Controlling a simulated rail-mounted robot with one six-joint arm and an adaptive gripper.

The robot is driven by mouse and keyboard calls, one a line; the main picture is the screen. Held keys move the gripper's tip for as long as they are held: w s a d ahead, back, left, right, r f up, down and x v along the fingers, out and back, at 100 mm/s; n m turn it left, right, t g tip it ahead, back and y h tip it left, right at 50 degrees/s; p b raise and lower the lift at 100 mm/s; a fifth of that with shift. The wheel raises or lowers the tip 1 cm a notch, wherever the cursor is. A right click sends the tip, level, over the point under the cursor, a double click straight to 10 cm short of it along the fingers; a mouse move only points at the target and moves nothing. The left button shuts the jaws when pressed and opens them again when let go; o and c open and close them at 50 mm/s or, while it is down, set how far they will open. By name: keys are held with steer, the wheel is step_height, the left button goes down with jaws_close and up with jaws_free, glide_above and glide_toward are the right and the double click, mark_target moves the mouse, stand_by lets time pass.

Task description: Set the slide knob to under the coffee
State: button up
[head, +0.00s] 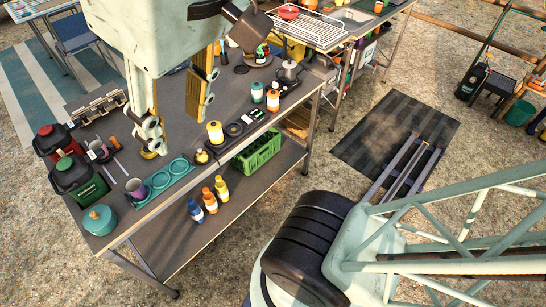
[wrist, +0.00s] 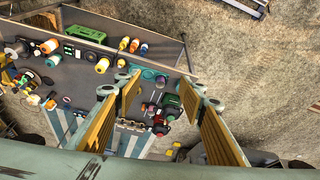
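My gripper (head: 176,128) hangs over the left part of the grey table (head: 178,112); its two yellow-padded fingers are wide apart with nothing between them. In the wrist view my gripper (wrist: 163,95) also shows open and empty. A dark flat strip with small round parts (head: 236,129) lies near the table's front edge, right of my gripper. I cannot tell whether it carries the slide knob. I cannot make out a coffee mark or label; the fingers hide part of the tabletop.
A green jerrycan (head: 78,180), a red-capped can (head: 53,143) and a teal pot (head: 100,219) crowd the left end. A teal ring holder (head: 172,178) and yellow bottle (head: 215,132) line the front. A green crate (head: 257,152) and several small bottles sit on the lower shelf.

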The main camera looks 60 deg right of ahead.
steer(key=shift+s+f, duration=0.1)
steer(key=shift+f, duration=0.35)
steer(key=c, duration=0.5)
steer(key=shift+w+r, duration=0.15)
steer(key=shift+w, duration=0.15)
steer(key=shift+c, duration=0.4)
steer(key=w+d+f+m+g+p, duration=0.15)
steer(key=w+m+p, duration=0.35)
steer(key=w, duration=3.1)
steer(key=w+d+f+m+g+p, duration=0.1)
steer(key=w+d+f+m, duration=0.1)
steer(key=w+f, duration=1.1)
steer(key=w+d+f+m+g+p, duration=0.1)
steer(key=w+f+m, duration=0.3)
steer(key=w+f, duration=0.9)
step_height(320, 180, down, 5)
steer(key=shift+w+d, duration=0.15)
steer(key=shift+d, duration=0.65)
steer(key=shift+f+g, duration=0.1)
steer(key=shift+g, duration=0.15)
